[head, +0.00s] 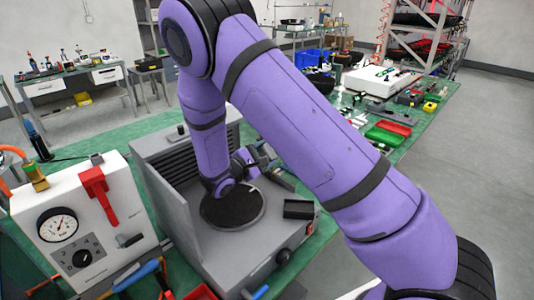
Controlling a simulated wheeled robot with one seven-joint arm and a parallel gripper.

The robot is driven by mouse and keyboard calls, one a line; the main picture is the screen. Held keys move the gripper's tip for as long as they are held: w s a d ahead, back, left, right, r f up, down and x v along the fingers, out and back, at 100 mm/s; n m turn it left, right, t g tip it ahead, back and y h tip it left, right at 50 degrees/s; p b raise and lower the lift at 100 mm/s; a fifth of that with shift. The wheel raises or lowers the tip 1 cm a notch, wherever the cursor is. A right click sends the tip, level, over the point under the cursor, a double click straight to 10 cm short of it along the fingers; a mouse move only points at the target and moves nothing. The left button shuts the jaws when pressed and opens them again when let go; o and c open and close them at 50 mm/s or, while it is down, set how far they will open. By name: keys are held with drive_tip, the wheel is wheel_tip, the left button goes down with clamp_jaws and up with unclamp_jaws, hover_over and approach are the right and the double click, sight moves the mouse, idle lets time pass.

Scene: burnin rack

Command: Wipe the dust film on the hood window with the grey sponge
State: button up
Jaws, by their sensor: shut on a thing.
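My gripper (260,160) shows only in part, just beyond my wrist and beside my purple forearm, above the grey machine (262,240). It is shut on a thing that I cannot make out. I cannot pick out the grey sponge for sure. The hood window and its dust film cannot be made out either; my arm covers much of the middle of the view.
The grey machine has a round black plate (236,206) under my wrist and a small dark box (299,209) on top. A white gauge unit (88,222) with a red lever stands at left. Red (394,127) and green (383,137) trays lie on the green bench.

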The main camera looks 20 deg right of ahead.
sight(264, 155)
drive_tip(key=shift+v, duration=2.2)
drive_tip(key=shift+v, duration=1.5)
drive_tip(key=shift+s, duration=0.1)
